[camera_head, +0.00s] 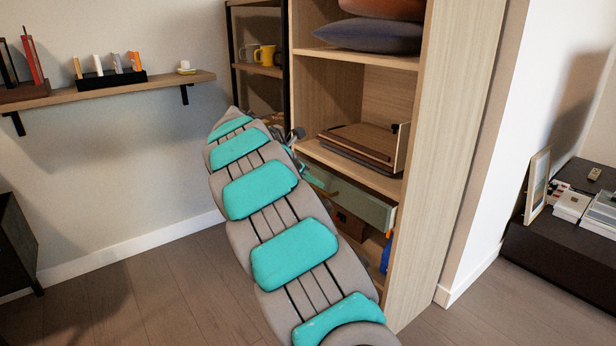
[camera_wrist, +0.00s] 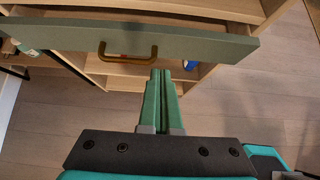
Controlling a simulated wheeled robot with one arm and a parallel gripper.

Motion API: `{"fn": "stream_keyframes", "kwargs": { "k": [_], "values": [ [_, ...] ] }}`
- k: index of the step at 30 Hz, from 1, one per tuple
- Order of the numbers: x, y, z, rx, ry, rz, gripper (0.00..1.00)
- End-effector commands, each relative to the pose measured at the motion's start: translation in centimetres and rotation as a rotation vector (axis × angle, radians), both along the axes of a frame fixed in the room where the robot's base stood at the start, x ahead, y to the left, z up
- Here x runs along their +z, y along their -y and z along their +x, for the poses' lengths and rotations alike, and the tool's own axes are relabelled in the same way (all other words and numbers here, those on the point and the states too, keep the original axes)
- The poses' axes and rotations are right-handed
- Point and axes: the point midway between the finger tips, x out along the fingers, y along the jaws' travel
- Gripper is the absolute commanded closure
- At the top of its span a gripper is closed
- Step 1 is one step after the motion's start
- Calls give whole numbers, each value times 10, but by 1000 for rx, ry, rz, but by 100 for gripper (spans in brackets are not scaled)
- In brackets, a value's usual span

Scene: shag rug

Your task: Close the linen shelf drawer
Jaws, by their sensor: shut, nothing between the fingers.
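The linen shelf drawer (camera_head: 362,205) shows as a sage-green front in the wooden shelf unit, partly hidden behind my arm in the head view. In the wrist view, the drawer front (camera_wrist: 200,45) crosses the top of the picture, with a bronze bar handle (camera_wrist: 128,57). The front appears to stand out from the shelf, so the drawer looks partly open. My gripper (camera_wrist: 162,72) is shut and empty, its green fingers together. Its tips are just right of the handle and near the lower edge of the front; I cannot tell whether they touch it.
The tall shelf unit's side panel (camera_head: 445,150) stands right of the drawer. A stack of wooden boards (camera_head: 362,143) lies on the shelf above it. A blue object (camera_head: 386,255) is on the lower shelf. A wall shelf (camera_head: 120,88) is at left. Floor in front is clear.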

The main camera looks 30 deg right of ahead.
Motion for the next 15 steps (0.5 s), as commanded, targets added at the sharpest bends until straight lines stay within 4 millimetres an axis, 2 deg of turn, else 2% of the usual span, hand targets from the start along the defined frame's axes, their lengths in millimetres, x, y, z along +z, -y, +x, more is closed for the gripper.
{"fn": "stream_keyframes", "kwargs": {
  "k": [6,9,15],
  "values": [
    [-29,33,1,-3,-3,0,100],
    [-27,48,3,-3,2,0,100],
    [-27,66,5,-1,1,0,100]
  ]
}}
